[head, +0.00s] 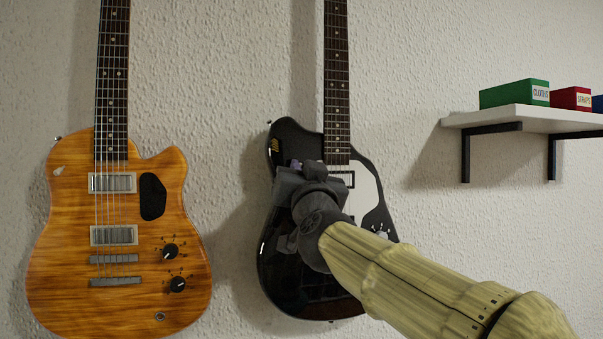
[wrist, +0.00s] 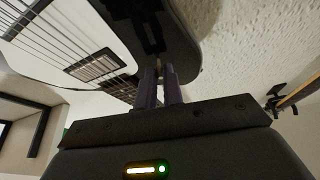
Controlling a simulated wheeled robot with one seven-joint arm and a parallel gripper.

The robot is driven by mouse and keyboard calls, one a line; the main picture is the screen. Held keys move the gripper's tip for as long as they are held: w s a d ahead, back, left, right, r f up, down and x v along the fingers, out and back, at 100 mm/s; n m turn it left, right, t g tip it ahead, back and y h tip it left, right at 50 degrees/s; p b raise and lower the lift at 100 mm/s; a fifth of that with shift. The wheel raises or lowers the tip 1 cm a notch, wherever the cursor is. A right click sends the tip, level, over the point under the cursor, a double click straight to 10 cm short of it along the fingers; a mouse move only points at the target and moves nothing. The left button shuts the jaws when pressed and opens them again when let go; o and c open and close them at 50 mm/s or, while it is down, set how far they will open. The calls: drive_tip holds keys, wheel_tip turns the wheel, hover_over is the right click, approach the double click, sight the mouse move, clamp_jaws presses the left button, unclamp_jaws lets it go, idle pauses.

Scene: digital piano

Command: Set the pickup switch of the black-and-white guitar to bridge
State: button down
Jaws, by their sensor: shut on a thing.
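The black-and-white guitar (head: 285,265) hangs on the wall, with a black body and a white pickguard (head: 368,195). My gripper (head: 290,195) is in front of the upper left part of its body and hides the pickup switch in the head view. In the wrist view the two fingers of my gripper (wrist: 160,82) are close together at the guitar's face. They are shut on the small pale switch lever (wrist: 158,68), mostly hidden between the tips. A black plate (wrist: 146,22) lies just beyond it. The lever's exact position is too small to tell.
An orange wood-grain guitar (head: 120,270) hangs to the left. A white shelf (head: 520,117) on black brackets at the right holds a green box (head: 513,94) and a red box (head: 570,99). Bare wall lies between the guitars and below the shelf.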

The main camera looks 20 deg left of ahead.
drive_tip(key=t+b, duration=0.1)
drive_tip(key=b, duration=0.2)
drive_tip(key=f+t+b, duration=0.1)
drive_tip(key=b, duration=0.3)
drive_tip(key=t+y+b, duration=0.1)
drive_tip(key=t+b, duration=0.1)
drive_tip(key=b, duration=0.1)
drive_tip(key=shift+w+a+f+m, duration=0.15)
drive_tip(key=shift+w+f+m, duration=0.1)
drive_tip(key=shift+f+m, duration=0.15)
drive_tip(key=shift+r, duration=0.1)
drive_tip(key=c, duration=1.5)
unclamp_jaws()
drive_tip(key=shift+b, duration=0.3)
